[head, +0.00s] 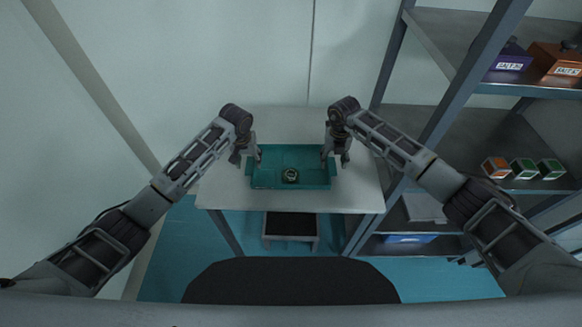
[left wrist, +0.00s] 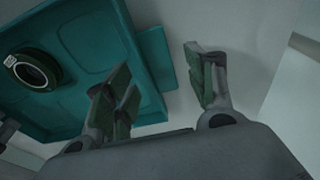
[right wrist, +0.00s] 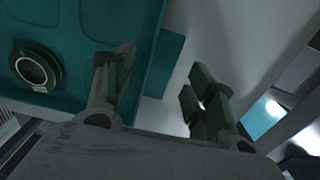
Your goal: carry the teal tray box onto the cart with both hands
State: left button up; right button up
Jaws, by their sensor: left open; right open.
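The teal tray box (head: 262,181) sits on a white-topped table (head: 356,192), with a round dark green ring-shaped item (head: 290,175) inside. My left gripper (head: 247,157) is open at the tray's left end. In the left wrist view, its fingers (left wrist: 158,76) lie on either side of the tray's end tab (left wrist: 156,63), one over the tray, one outside. My right gripper (head: 335,158) is open at the right end. In the right wrist view, its fingers (right wrist: 160,72) likewise straddle the other end tab (right wrist: 164,64). Contact cannot be told. I cannot identify a cart.
A grey shelf rack (head: 440,120) stands close on the right, holding labelled bins and several small boxes (head: 523,168). A low stand with a black top (head: 290,224) is under the table's front. A pale wall is behind. Table top around the tray is clear.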

pick_arm(q)
jog(key=shift+w+f, duration=0.1)
jog(key=shift+f, duration=0.65)
pick_arm(e)
jog(key=shift+f, duration=0.8)
pick_arm(q)
jog(key=shift+c, duration=0.3)
pick_arm(e)
jog(key=shift+c, duration=0.3)
pick_arm(q)
grip_shut()
pick_arm(e)
grip_shut()
